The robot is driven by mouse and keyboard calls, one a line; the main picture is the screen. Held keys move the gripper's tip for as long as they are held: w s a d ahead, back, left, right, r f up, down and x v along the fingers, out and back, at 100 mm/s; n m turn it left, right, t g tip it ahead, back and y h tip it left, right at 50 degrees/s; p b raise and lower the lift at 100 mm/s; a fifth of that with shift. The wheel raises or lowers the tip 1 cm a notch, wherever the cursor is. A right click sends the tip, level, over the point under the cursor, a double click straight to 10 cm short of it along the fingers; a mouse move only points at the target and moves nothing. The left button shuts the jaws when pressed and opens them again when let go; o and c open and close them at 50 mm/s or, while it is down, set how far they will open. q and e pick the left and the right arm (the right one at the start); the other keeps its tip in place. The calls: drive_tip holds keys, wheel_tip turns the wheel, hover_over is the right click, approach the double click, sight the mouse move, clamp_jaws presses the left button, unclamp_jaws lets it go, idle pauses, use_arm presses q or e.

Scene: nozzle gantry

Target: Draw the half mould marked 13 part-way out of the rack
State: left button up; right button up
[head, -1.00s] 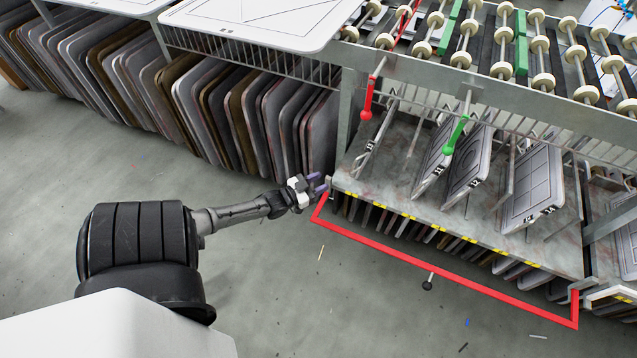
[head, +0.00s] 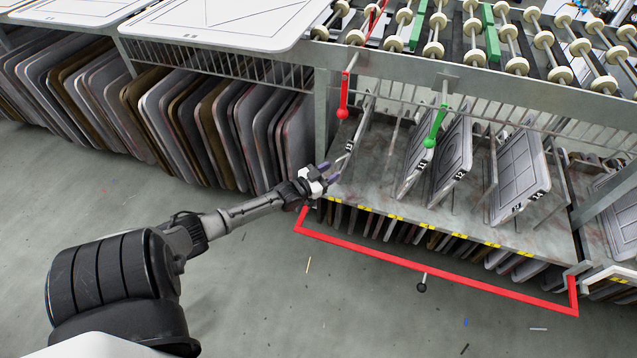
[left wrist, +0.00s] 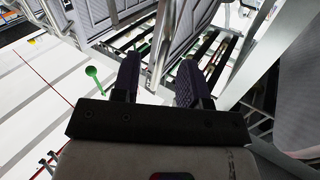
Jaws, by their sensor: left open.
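The rack shelf (head: 375,195) holds several grey half moulds on edge. The leftmost half mould (head: 362,125) is nearly edge-on, with a small tag on its front edge that I cannot read for certain. The others seem marked 11 (head: 415,155), 12 (head: 452,160) and 14 (head: 520,170). My left gripper (head: 330,172) is open and empty at the rack's left front corner, just in front of the leftmost mould and apart from it. In the left wrist view, its two purple-padded fingers (left wrist: 158,78) are spread, with grey ribbed panels beyond. My right gripper is out of view.
A red-handled lever (head: 343,98) and a green-handled lever (head: 435,128) hang above the shelf front. A red floor-side bar (head: 430,265) runs before the rack. Panels (head: 200,120) stand packed to the left.

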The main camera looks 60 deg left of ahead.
use_arm(q)
drive_tip(key=shift+w+a+b, duration=0.2)
drive_tip(key=shift+w+b, duration=0.15)
drive_tip(key=shift+w, duration=0.7)
clamp_jaws()
idle(0.9)
